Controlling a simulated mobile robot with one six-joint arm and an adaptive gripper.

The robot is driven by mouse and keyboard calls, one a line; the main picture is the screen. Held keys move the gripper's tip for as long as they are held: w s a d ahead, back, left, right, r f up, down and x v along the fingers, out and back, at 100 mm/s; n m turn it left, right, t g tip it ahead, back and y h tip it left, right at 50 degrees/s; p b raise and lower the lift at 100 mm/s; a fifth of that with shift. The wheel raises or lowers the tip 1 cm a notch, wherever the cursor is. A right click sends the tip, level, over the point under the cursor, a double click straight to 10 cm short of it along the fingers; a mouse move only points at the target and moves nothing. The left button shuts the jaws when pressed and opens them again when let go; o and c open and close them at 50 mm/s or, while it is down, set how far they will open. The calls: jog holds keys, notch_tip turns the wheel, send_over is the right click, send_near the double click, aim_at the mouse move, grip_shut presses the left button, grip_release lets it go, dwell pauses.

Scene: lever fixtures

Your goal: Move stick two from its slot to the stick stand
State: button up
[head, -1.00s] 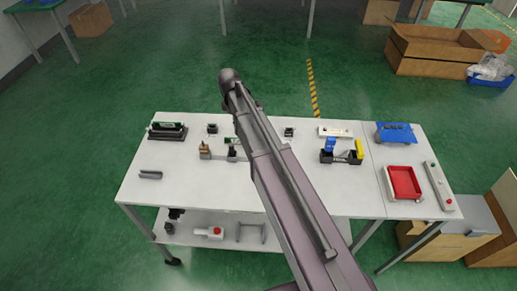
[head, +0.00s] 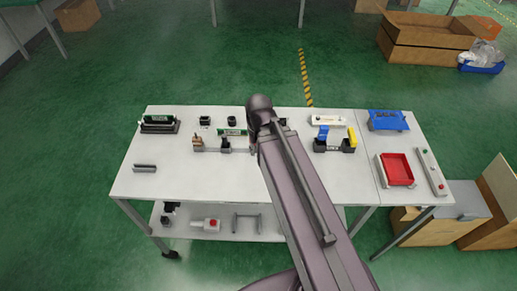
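Another green stick-like piece (head: 232,132) shows above a grey fixture (head: 240,150) near the middle. I cannot tell which is stick two, or which holder is the stick stand. My arm crosses the middle of the table and hides part of this fixture. My gripper is not visible; only the arm's links and a dark rounded joint show.
Small black blocks (head: 204,121) stand along the back of the white table (head: 185,180). Blue and yellow levers (head: 352,137), a red tray (head: 396,169), a blue piece (head: 388,121) and a button strip (head: 431,171) are at right. A grey channel (head: 145,168) lies at left. The front left is clear.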

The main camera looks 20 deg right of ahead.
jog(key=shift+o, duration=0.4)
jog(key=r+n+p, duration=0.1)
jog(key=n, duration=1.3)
send_over(228, 131)
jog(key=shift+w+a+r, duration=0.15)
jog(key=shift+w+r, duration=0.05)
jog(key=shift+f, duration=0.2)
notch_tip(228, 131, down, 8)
jog(key=b, duration=0.8)
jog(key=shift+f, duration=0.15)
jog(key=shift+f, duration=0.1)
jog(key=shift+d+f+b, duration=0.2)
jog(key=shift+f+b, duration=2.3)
jog(key=shift+b, duration=0.25)
